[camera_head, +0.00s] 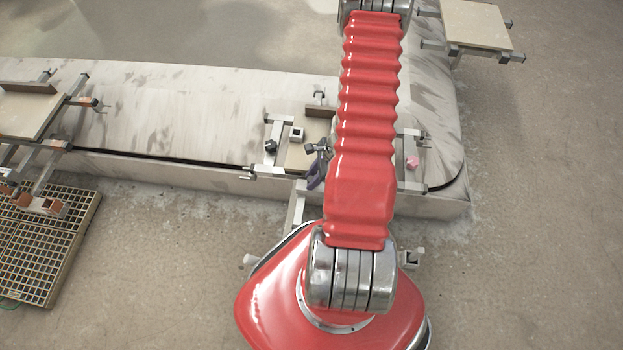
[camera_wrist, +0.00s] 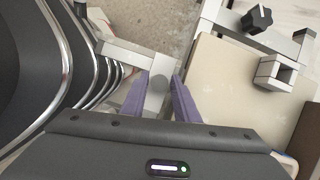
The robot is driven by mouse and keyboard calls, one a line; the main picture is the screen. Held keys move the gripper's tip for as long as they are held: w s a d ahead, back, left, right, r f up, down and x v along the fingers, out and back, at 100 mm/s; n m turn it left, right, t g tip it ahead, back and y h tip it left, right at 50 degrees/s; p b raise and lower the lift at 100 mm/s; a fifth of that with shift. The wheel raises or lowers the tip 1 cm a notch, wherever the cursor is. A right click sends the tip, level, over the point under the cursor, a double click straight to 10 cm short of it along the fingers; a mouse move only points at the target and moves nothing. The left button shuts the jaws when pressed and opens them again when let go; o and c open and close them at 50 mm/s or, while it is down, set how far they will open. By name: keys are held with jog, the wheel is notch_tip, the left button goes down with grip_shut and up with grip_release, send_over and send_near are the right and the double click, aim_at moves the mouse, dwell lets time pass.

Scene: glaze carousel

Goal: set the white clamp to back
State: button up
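No clamp shows a clearly white knob, so I cannot tell for sure whether this piece is the white clamp. In the head view, my gripper (camera_head: 318,172) is at the bench's front edge, partly hidden by my red arm.
A beige board (camera_wrist: 225,85) lies right of my fingers. A black-knobbed clamp (camera_head: 271,146) is left of my arm, a pink-knobbed one (camera_head: 412,162) right. A brown grate (camera_head: 40,245) lies on the floor left.

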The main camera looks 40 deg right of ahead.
jog(key=shift+w+a+f, duration=0.15)
jog(key=shift+a+f, duration=0.05)
jog(key=shift+f, duration=0.5)
jog(key=shift+c, duration=0.7)
grip_shut()
